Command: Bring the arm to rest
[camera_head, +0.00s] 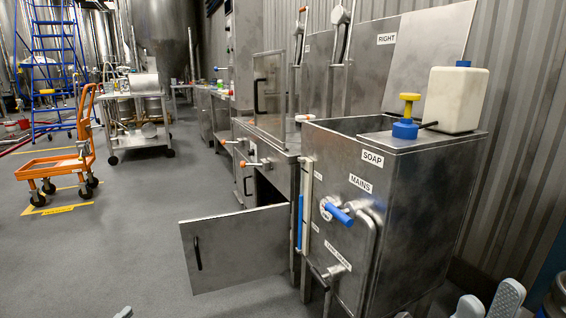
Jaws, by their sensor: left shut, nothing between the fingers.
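Only a small grey tip of my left gripper (123,312) shows at the bottom edge, left of centre. It is shut and empty, over the grey floor and left of the open cabinet door, apart from it. Grey parts of my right gripper (490,303) show in the bottom right corner, low in front of the steel wash station. Most of it is cut off by the frame edge, so its opening is unclear. I see nothing held there. Most of both arms is out of view.
The steel wash station (420,220) stands at right, with blue-handled valves and a white soap bottle (455,98) on top. A steel door (238,250) hangs open into the floor space. An orange trolley (62,165) and steel cart stand far left. The middle floor is clear.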

